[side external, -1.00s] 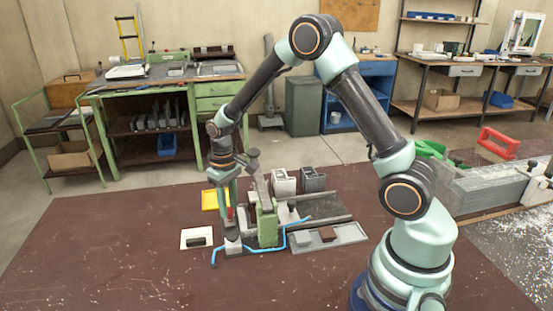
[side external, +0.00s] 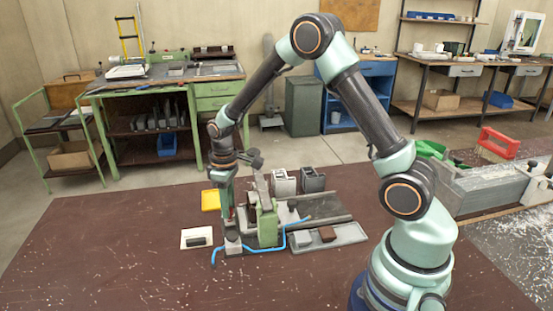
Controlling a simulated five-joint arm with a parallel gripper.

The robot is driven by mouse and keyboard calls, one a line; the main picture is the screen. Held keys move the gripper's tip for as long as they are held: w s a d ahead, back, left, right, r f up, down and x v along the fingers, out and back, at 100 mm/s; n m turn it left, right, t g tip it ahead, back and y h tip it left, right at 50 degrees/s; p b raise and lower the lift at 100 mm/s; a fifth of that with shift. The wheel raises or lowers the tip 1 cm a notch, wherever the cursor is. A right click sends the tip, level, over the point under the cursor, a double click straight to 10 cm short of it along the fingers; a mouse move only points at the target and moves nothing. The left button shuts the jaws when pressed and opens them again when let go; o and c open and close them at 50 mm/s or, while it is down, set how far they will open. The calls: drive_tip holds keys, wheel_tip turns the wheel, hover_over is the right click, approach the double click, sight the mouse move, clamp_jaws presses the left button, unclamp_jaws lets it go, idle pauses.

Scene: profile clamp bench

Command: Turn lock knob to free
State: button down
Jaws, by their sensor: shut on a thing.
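My gripper (side external: 231,231) points straight down at the left front end of the clamp fixture (side external: 318,208). It is shut on the lock knob, which is mostly hidden between the fingers; a small grey block (side external: 233,245) shows just below the fingertips. A green upright block (side external: 267,224) of the fixture stands close to the right of the fingers, with a grey lever arm (side external: 262,188) rising above it. The knob's markings are too small to read.
A blue hose (side external: 260,249) runs along the fixture's front. A white plate with a black piece (side external: 196,238) lies to the left, and a yellow tray (side external: 210,200) behind. A grey tray (side external: 350,235) and two grey blocks (side external: 284,182) stand nearby. The left front bench is clear.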

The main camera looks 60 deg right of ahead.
drive_tip(key=shift+a, duration=0.2)
drive_tip(key=c, duration=0.6)
unclamp_jaws()
drive_tip(key=shift+d, duration=0.1)
drive_tip(key=shift+r, duration=0.15)
wheel_tip(320, 180, up, 12)
drive_tip(key=shift+s, duration=0.1)
